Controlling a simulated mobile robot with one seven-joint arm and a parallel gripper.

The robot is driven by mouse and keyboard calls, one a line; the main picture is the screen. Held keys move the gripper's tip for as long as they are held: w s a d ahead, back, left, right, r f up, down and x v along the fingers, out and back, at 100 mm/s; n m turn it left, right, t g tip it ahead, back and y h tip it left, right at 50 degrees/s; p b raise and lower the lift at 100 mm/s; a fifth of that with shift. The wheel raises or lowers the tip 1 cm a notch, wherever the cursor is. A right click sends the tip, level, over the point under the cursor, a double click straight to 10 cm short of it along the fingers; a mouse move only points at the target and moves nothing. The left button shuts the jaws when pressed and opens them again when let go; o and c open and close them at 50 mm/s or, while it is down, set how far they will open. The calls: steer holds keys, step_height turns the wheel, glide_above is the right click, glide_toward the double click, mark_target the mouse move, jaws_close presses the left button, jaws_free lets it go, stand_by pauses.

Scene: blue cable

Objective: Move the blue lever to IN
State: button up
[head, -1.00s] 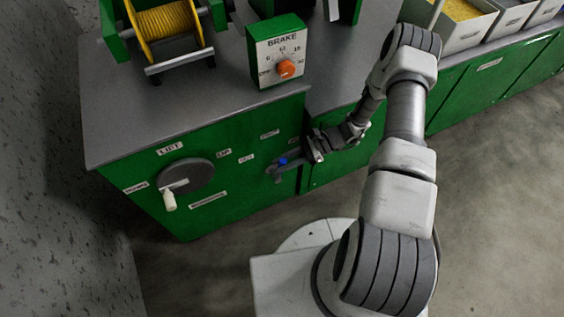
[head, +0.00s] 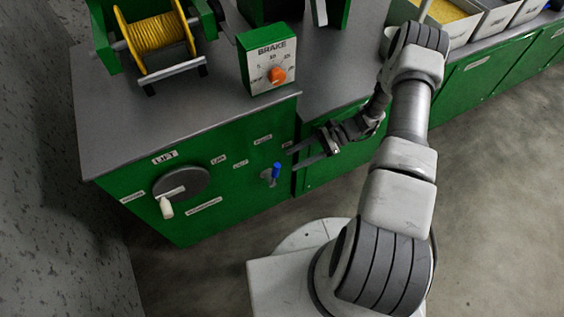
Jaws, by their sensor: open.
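The small lever with the blue knob (head: 276,169) is on the green cabinet front, near its right edge. The knob stands at the top, above a grey shaft and mount. Small white labels surround it, one above reading like FEED (head: 263,139); the lettering is too small to tell surely which is IN. My gripper (head: 291,159) is open and empty, to the right of the knob and apart from it, its two fingers pointing left toward the panel.
On the same front is a round grey crank disc (head: 182,180) with a white handle. Above are a BRAKE box (head: 268,62) with an orange knob and a yellow cable reel (head: 157,38). Bins (head: 452,22) stand at the upper right.

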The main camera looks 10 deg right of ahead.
steer(key=s+p+v, duration=0.1)
steer(key=v, duration=0.8)
steer(key=shift+w+d+r, duration=0.2)
steer(key=shift+w+d, duration=0.15)
steer(key=shift+w, duration=0.15)
